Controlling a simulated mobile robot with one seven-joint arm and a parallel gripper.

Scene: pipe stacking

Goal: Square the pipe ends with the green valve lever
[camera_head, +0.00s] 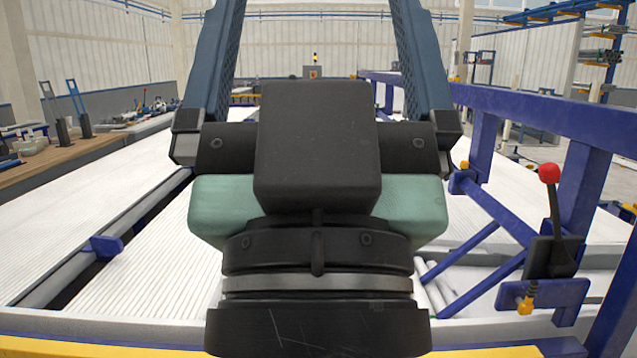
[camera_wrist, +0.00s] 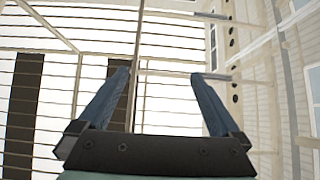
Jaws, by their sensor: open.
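Long white pipes lie side by side in flat beds, one at the left (camera_head: 75,215) and one nearer the middle (camera_head: 165,265) in the head view. A black lever (camera_head: 555,212) with a red knob stands upright on a black mount at the right; no green lever shows. My gripper (camera_wrist: 162,75) is open and empty, with its two blue-grey fingers spread. It points up, well apart from the pipes and the lever. In the head view its fingertips are cut off by the top edge and my wrist hides the middle. The wrist view faces the ceiling and windows.
A blue steel frame (camera_head: 520,118) with posts and slanted braces runs along the right, close to the lever. A yellow edge (camera_head: 100,350) crosses the front. A wooden workbench (camera_head: 75,150) with tools stands at the far left. The air above the pipe beds looks clear.

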